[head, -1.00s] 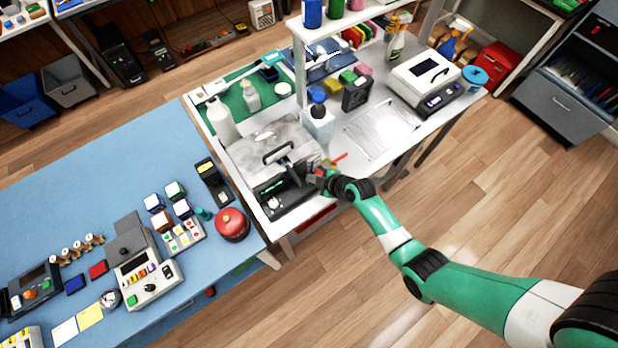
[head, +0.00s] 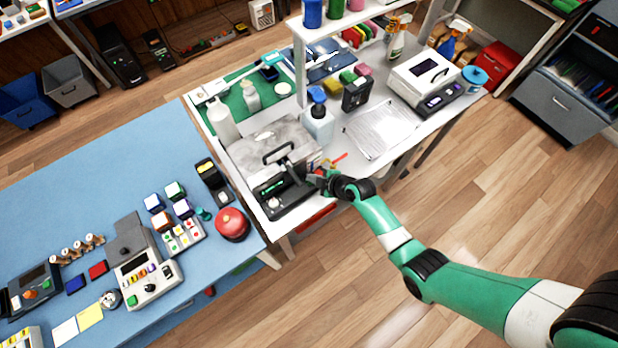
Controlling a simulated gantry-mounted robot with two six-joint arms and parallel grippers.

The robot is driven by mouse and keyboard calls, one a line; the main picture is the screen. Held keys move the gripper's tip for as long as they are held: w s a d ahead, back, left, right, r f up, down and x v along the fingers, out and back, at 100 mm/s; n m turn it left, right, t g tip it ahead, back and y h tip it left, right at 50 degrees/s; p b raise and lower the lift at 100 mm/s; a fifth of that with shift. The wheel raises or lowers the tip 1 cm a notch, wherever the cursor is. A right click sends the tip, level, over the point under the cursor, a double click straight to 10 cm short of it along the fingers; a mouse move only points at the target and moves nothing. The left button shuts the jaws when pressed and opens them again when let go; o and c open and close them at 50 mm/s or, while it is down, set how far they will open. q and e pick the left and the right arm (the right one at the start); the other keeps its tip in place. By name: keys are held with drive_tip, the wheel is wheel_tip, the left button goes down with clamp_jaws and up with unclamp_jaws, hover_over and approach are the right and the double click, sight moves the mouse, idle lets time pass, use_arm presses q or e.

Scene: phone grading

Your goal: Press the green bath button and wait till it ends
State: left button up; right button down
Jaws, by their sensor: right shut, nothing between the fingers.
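The bath (head: 270,150) is a grey metal box with a lid and a dark handle, standing at the left front of the white bench. Its dark front panel (head: 284,198) carries a small lit green display and a pale round knob. My right gripper (head: 312,180) is shut and empty at the right end of this panel. Its fingertips are small and dark here, and I cannot tell whether they touch the panel. I cannot make out the green button; the gripper may cover it. My left gripper is not in view.
A white pump bottle (head: 318,125) stands right behind the bath. A white sheet (head: 382,128) lies to its right, with a white machine (head: 424,78) beyond. A blue table (head: 110,190) with a red round pot (head: 231,224) is at the left. Open floor lies in front.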

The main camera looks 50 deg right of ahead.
idle(0.8)
drive_tip(key=shift+f+b, duration=0.4)
drive_tip(key=shift+b, duration=0.1)
drive_tip(key=shift+f+b, duration=0.45)
drive_tip(key=shift+b, duration=0.05)
idle(0.4)
drive_tip(key=shift+r+p, duration=0.8)
drive_tip(key=shift+r, duration=0.05)
wheel_tip(320, 180, up, 5)
drive_tip(key=p, duration=0.4)
idle(0.4)
